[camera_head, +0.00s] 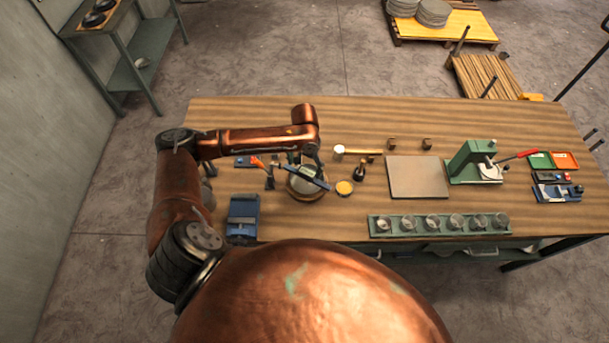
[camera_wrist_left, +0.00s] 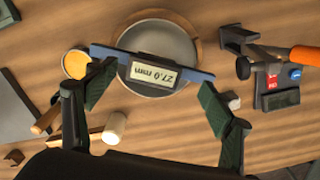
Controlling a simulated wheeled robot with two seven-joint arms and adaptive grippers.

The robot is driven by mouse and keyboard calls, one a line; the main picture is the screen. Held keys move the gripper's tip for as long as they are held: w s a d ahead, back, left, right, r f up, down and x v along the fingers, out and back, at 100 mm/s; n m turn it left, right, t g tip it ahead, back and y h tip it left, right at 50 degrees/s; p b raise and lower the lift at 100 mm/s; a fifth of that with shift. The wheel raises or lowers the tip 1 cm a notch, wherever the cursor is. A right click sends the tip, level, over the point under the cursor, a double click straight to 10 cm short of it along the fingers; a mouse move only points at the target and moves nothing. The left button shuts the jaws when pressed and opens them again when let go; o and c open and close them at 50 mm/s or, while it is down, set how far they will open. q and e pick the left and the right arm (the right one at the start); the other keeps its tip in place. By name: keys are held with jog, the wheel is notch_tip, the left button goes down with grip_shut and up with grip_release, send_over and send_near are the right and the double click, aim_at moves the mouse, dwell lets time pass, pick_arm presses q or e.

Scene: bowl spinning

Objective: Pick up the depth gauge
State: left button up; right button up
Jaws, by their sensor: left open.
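The depth gauge (camera_head: 305,179) is a blue bar with a small grey display. My right gripper is out of view.
A yellow round tin (camera_wrist_left: 76,64), a pale-headed mallet (camera_wrist_left: 114,128) and an orange-handled tool (camera_wrist_left: 304,55) lie close around the bowl. A blue block (camera_head: 242,219) stands at the table's front left. A flat grey plate (camera_head: 418,177) and a green press (camera_head: 472,163) are further right.

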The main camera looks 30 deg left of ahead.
aim_at(307, 172)
pick_arm(q)
jog(key=f, duration=0.3)
jog(key=w+f+p, duration=0.1)
jog(key=f, duration=0.1)
jog(key=shift+d+f, duration=0.1)
jog(key=shift+d, duration=0.25)
jog(key=shift+s, duration=0.1)
jog(key=c, duration=1.6)
